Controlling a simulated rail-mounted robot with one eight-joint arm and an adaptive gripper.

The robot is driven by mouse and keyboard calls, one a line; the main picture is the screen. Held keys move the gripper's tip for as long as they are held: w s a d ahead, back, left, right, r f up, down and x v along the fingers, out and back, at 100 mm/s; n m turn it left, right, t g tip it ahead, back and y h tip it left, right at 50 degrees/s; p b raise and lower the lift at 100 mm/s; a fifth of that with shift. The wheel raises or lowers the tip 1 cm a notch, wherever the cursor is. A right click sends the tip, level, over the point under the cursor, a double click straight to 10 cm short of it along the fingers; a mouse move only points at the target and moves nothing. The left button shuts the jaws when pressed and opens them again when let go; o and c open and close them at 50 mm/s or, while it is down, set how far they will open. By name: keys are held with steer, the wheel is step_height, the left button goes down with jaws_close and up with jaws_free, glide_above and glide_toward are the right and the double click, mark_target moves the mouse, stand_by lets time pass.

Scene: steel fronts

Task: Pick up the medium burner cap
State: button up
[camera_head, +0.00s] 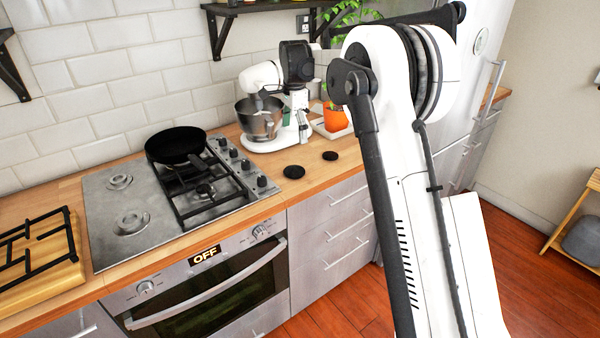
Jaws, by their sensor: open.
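Two black round burner caps lie flat on the wooden counter, right of the hob. The nearer, larger-looking cap (294,172) is by the hob's right edge. The farther, smaller-looking cap (330,156) lies to its right. I cannot tell for sure which one is the medium cap. The two left burners of the steel hob (105,247) show bare, without caps or grate. My large white arm link fills the right of the picture.
A black pan (176,144) sits on the hob's right grate (217,200). A stand mixer (262,78) and an orange pot (335,119) stand behind the caps. Another grate (35,240) lies on a wooden board at left. The counter around the caps is clear.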

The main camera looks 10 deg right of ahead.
step_height(320, 180, down, 2)
steer(key=w, duration=0.1)
steer(key=m, duration=0.1)
glide_above(295, 170)
steer(key=f, duration=0.9)
steer(key=shift+s+d+f, duration=0.15)
steer(key=shift+s+f, duration=0.05)
steer(key=shift+s, duration=0.05)
steer(key=shift+w+a+f+p, duration=0.15)
steer(key=shift+f+p, duration=0.2)
steer(key=shift+f, duration=1)
steer(key=shift+w+a+f+p, duration=0.1)
steer(key=shift+f+p, duration=0.2)
steer(key=shift+f, duration=1)
steer(key=c, duration=1.3)
steer(key=shift+r, duration=0.1)
